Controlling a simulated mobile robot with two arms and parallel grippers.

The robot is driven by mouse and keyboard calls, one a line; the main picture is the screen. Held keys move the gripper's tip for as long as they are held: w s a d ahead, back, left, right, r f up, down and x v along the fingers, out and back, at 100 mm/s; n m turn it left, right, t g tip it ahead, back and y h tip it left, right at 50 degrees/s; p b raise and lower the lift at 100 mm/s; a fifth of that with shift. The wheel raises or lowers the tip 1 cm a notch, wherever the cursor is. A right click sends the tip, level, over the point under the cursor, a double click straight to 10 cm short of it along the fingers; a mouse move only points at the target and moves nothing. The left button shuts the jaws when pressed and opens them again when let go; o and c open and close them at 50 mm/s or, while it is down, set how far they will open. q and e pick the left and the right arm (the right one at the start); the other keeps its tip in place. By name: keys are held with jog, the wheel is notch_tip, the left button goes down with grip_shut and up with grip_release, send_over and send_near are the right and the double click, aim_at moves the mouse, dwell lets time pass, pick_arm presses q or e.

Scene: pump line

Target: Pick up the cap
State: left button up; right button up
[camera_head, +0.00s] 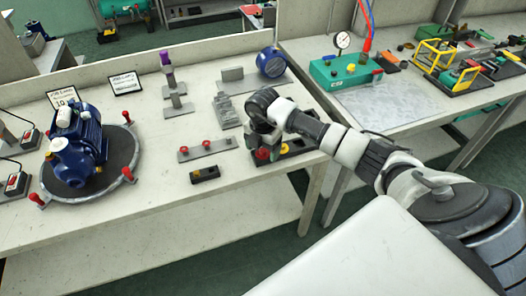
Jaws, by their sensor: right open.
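My right gripper (263,143) points down over a dark holder (300,146) near the front right of the left table. The gripper is open. A red cap (262,153) shows at the fingertips, low on the holder. I cannot tell whether the fingers touch it. The gripper and wrist hide part of the holder. My left gripper is not in view.
Grey stepped blocks (226,111) stand behind. A blue pump (78,150) sits on a round base at left. The table's front middle is clear.

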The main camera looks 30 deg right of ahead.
jog(key=shift+f, duration=0.2)
grip_shut()
dwell(0.6)
